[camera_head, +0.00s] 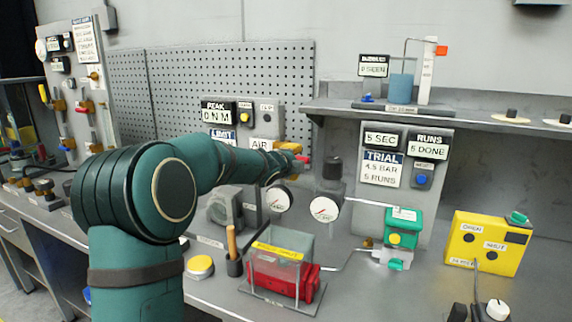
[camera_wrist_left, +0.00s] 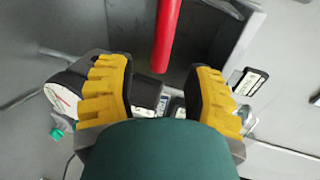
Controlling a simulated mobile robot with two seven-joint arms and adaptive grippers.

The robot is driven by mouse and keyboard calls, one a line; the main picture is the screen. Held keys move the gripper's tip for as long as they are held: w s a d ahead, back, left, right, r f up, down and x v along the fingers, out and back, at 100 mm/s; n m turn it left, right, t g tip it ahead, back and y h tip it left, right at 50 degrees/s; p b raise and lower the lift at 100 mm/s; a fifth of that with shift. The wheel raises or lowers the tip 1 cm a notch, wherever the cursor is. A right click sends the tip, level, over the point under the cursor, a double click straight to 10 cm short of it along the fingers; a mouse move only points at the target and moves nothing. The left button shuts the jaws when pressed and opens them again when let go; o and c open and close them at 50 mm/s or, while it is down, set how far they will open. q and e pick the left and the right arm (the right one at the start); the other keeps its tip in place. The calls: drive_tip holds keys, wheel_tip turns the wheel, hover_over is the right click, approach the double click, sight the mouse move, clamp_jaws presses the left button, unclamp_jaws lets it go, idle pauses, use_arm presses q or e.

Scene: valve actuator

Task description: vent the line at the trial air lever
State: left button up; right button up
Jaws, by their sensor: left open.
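My left gripper (camera_head: 290,151) reaches in from the left in the head view, in front of the panel marked AIR. It is open, and its two yellow fingers also show in the left wrist view (camera_wrist_left: 158,78). A red bar (camera_wrist_left: 167,35), which looks like the lever's handle, has its near end in the gap between the fingertips, with no clear contact on either side. In the head view only a short red piece (camera_head: 303,159) shows just right of the fingers. The lever's pivot is hidden. My right gripper is not in view.
Two round gauges (camera_head: 324,209) stand below the gripper. A TRIAL board (camera_head: 383,168) reads 4.5 BAR and 5 RUNS, with 5 DONE above. A green actuator (camera_head: 402,229), red vise-like unit (camera_head: 283,276) and yellow OPEN/SHUT box (camera_head: 487,243) occupy the bench. A shelf (camera_head: 450,117) overhangs right.

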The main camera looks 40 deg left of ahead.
use_arm(q)
drive_tip(key=v, duration=0.6)
drive_tip(key=shift+s, duration=0.25)
